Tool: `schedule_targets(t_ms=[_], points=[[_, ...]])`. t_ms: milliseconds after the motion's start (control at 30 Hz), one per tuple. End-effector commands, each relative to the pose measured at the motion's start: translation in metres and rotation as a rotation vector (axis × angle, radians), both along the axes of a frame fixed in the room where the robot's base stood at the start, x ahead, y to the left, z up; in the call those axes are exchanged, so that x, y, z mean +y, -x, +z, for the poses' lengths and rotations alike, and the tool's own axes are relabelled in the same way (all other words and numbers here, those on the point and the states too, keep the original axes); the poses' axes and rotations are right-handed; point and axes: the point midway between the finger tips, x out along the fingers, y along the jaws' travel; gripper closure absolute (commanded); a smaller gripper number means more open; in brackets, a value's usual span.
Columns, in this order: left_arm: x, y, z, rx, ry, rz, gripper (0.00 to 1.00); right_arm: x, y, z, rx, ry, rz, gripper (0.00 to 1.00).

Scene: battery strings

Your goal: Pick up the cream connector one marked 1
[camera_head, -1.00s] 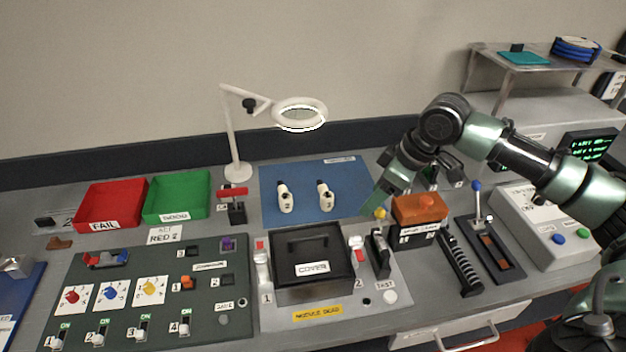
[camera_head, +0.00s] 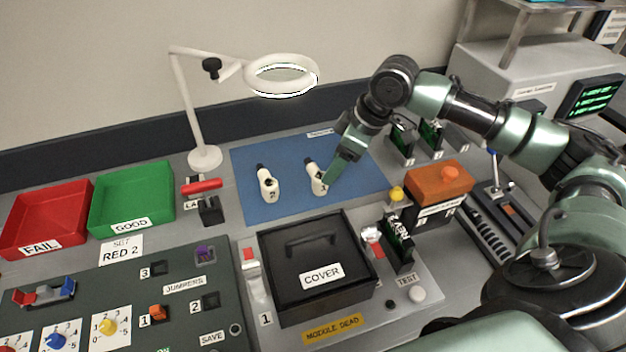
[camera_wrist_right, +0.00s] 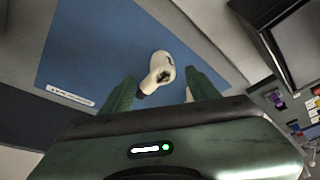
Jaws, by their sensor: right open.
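The right one (camera_head: 314,173) seems to bear a 1, and the left one (camera_head: 266,180) seems to bear a 2; the marks are small. A second white piece (camera_wrist_right: 188,95) is mostly hidden by a finger. My left gripper is not in view.
A magnifier lamp (camera_head: 204,157) stands at the mat's back left. A black cover box (camera_head: 315,270) lies in front of the mat. An orange block (camera_head: 438,186) is to the right. Green and red trays (camera_head: 130,200) are at the left.

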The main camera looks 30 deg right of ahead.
Motion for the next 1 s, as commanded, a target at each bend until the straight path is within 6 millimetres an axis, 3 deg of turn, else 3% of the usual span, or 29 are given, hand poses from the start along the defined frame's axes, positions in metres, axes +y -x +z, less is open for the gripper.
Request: schedule_targets(t_ms=[500, 833, 867, 1000], points=[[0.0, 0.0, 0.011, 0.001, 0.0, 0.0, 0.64, 0.017, -0.02, -0.06, 0.003, -0.001, 0.001, 0.39], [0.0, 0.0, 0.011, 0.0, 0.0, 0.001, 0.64, 0.019, -0.022, -0.069, 0.001, 0.0, 0.001, 0.39], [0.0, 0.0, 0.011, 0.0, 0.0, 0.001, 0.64, 0.019, -0.022, -0.069, 0.001, 0.0, 0.001, 0.45], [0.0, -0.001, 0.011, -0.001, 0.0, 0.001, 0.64, 0.019, -0.022, -0.069, 0.001, 0.0, 0.001, 0.84]])
